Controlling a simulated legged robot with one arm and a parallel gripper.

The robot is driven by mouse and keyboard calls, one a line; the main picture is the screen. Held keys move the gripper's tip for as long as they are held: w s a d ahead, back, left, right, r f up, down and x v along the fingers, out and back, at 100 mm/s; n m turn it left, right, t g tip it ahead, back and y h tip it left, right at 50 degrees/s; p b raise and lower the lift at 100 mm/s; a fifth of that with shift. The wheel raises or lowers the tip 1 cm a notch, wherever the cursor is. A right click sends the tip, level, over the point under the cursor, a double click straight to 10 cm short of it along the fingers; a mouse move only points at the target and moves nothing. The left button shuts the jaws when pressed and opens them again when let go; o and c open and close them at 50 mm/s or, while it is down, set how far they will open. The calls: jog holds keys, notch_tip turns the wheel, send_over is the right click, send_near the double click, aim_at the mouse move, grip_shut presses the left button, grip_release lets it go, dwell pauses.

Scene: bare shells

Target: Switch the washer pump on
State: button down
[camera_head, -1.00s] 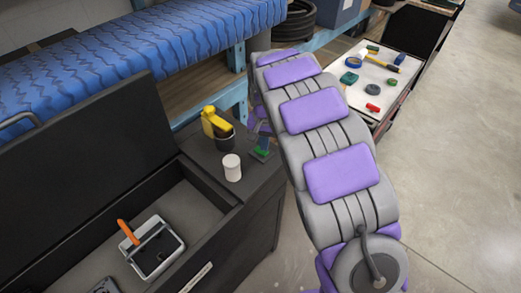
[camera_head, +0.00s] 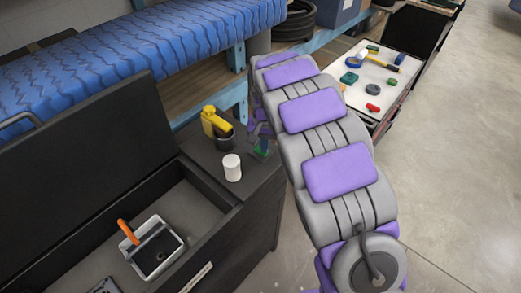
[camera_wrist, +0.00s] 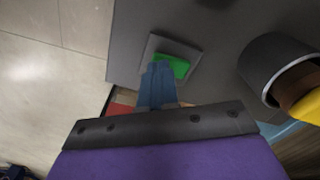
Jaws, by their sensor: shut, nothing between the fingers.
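A green switch (camera_wrist: 174,66) sits in a square grey plate (camera_wrist: 152,48) on the dark cabinet top. In the head view the green switch (camera_head: 262,151) is small and partly hidden near the cabinet's right edge. My gripper (camera_wrist: 158,70) is shut and empty, its blue fingers together. The fingertips overlap the left part of the green switch in the wrist view. I cannot tell whether they touch it or which way the switch is set. No label shows that names the pump.
A yellow tool (camera_head: 214,122) stands in a dark round holder (camera_head: 226,140), close to the switch. A white cylinder (camera_head: 232,168) stands in front. Left is an open black box with a white container (camera_head: 155,252). A tray of tools (camera_head: 385,75) is beyond my arm.

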jog(key=shift+f, duration=0.45)
jog(key=shift+r, duration=0.1)
jog(key=shift+r+p, duration=1.75)
jog(key=shift+r, duration=1.65)
